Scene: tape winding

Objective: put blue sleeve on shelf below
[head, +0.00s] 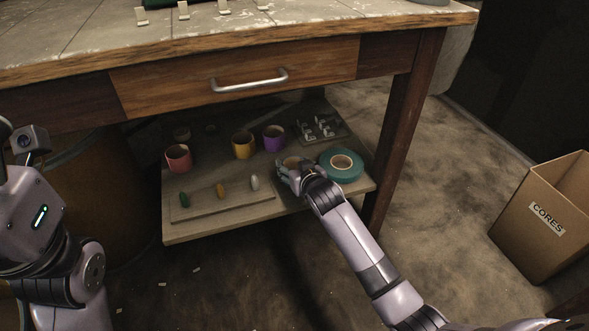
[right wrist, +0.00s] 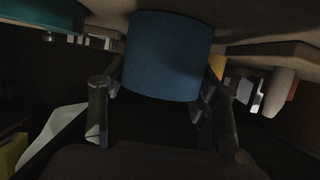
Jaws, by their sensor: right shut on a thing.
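The blue sleeve (right wrist: 168,55) fills the middle of the right wrist view, between the fingers of my right gripper (right wrist: 155,100). In the head view my right gripper (head: 290,174) is over the front of the lower shelf (head: 345,195), left of the teal tape roll. It is shut on the sleeve, which is mostly hidden there by the hand. The sleeve looks upright and at or very near the shelf board; I cannot tell whether it touches. My left arm is at the left edge; its fingers do not show.
On the shelf stand a pink sleeve (head: 178,157), a yellow sleeve (head: 243,144), a purple sleeve (head: 273,138), a teal tape roll (head: 341,165) and a tray with small parts (head: 321,128). A board (head: 207,207) holds three small pegs. The workbench drawer (head: 235,80) overhangs. A CORES box (head: 545,220) stands right.

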